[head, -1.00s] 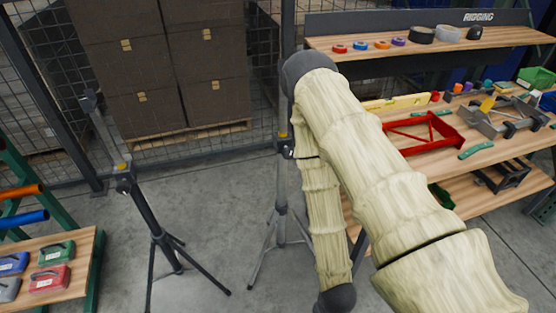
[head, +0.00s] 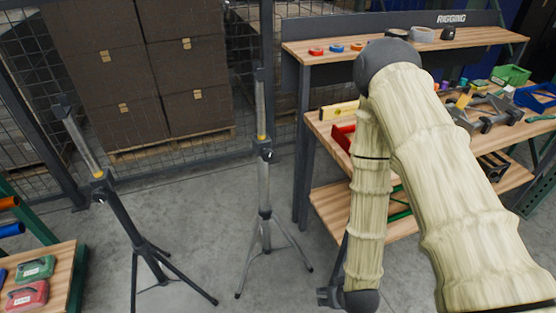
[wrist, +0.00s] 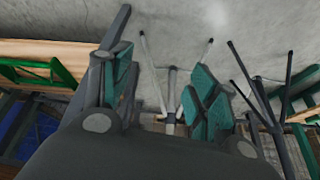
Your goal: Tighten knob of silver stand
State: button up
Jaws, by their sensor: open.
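The silver stand (head: 265,185) is upright in the middle of the head view, with pale grey tripod legs and a dark collar (head: 263,150) under a yellow band. Its knob is too small to make out clearly at the collar. In the wrist view, the silver stand's legs (wrist: 167,75) show beyond and between my fingers. My gripper (wrist: 163,82) is open and empty, with teal pads on both fingers. In the head view, my gripper (head: 326,297) is low, to the right of the stand's feet and apart from it, partly hidden by my wrist.
A dark-legged stand (head: 125,220) is on the left; its legs (wrist: 262,92) show at right in the wrist view. A rigging bench (head: 320,192) with tools is on the right. A table (head: 62,275) with cases is at lower left. Mesh fencing and boxes stand behind.

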jog(key=w+a+r+n+t+y+b, duration=0.1)
jog(key=w+a+r+t, duration=0.15)
jog(key=w, duration=0.45)
jog(key=w+a+r+n+t+b, duration=0.1)
jog(key=w+a+r+t, duration=0.1)
jog(key=w+a+r, duration=0.3)
jog(key=n+t+y+b, duration=0.2)
jog(key=t+y+b, duration=0.15)
jog(key=t, duration=0.45)
send_near(269, 157)
jog(key=p+x, duration=0.1)
jog(key=x, duration=1)
jog(key=shift+s, duration=0.1)
jog(key=c, duration=1)
